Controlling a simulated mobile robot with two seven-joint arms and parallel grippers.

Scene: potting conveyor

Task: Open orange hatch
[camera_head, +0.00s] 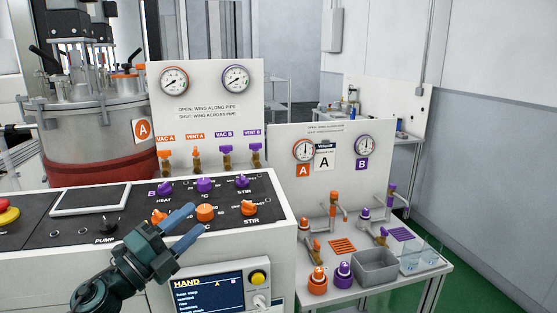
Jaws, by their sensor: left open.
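My left gripper (192,222) reaches in from the bottom left with its blue-tipped fingers apart and empty. It is in front of the control panel's orange knobs, and I cannot tell whether it touches one. A steel vessel (85,130) with an orange A label and a red-brown lower band stands at the back left, well away from the gripper. On its lid is a small orange-marked fitting with a black handle (127,68); I cannot tell for sure whether this is the orange hatch. My right gripper is not in view.
The black-topped control panel (120,207) has purple and orange knobs. Behind it stands a white gauge board (207,90) with orange and purple valves. At right, a white bench (400,272) holds a grey bin (375,268), bottles and glass beakers. Green floor is free at far right.

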